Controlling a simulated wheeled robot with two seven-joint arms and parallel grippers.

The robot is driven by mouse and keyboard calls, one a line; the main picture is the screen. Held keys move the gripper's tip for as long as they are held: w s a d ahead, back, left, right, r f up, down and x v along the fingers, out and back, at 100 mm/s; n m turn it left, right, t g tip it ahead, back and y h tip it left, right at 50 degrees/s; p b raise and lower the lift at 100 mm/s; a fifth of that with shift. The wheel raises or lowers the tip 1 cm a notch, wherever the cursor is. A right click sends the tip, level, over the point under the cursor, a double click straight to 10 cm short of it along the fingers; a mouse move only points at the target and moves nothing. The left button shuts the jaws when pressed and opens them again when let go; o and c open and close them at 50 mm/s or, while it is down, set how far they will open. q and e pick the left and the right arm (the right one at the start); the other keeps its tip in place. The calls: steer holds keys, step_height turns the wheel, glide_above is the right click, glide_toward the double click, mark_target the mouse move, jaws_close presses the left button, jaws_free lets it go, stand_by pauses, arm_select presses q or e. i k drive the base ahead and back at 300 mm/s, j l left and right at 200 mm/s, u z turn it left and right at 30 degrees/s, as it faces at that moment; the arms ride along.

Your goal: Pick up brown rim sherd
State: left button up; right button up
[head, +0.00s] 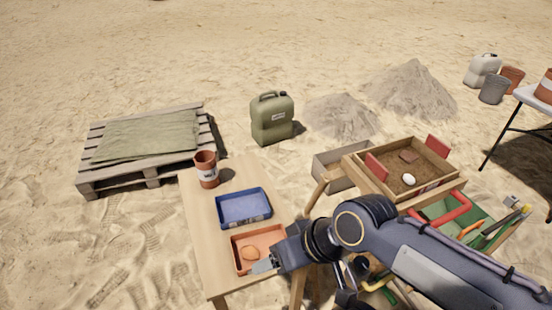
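A brown piece (408,156), which looks like the brown rim sherd, lies on the soil in the wooden sieve box (447,176) at the right. My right arm comes in from the right, across the front of the sieve. Its gripper (262,266) is at the orange tray (239,240) on the wooden table, well left of the brown piece. An orange-brown piece (249,252) lies in that tray beside the fingertips. Whether the gripper is open or shut is too small to tell. My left gripper is not in view.
A blue tray (231,221) and a brown labelled cup (207,170) stand on the table (195,215). A white object (409,179) lies near the brown piece in the sieve. Red pieces (437,146) stand at the sieve's rim. A green tool tray (437,210) is at the right.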

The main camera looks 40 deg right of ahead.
mark_target(408, 158)
steer(key=z, duration=2.3)
steer(key=k, duration=0.4)
steer(key=k+u, duration=0.35)
steer(key=k+j+u, duration=0.1)
steer(key=u, duration=0.3)
steer(key=k+j+u, duration=0.35)
steer(key=l+u, duration=0.3)
steer(key=u, duration=0.15)
steer(key=i+l+u, duration=0.1)
steer(key=l+u, duration=0.55)
steer(key=u, duration=0.25)
steer(key=k+l+u, duration=0.1)
steer(key=l+u, duration=0.15)
steer(key=u, duration=0.2)
steer(key=k+l, duration=0.15)
steer(key=l, duration=0.3)
steer(key=k+l, duration=0.15)
steer(key=l, duration=0.3)
steer(key=k+l, duration=0.1)
steer(key=l, duration=0.35)
steer(key=k+l, duration=0.15)
steer(key=l, duration=0.3)
steer(key=k+l, duration=0.15)
steer(key=l, duration=0.3)
steer(key=k+l, duration=0.15)
steer(key=l, duration=0.3)
steer(key=k+l, duration=0.15)
steer(key=l, duration=0.3)
steer(key=k+l, duration=0.15)
steer(key=l, duration=0.25)
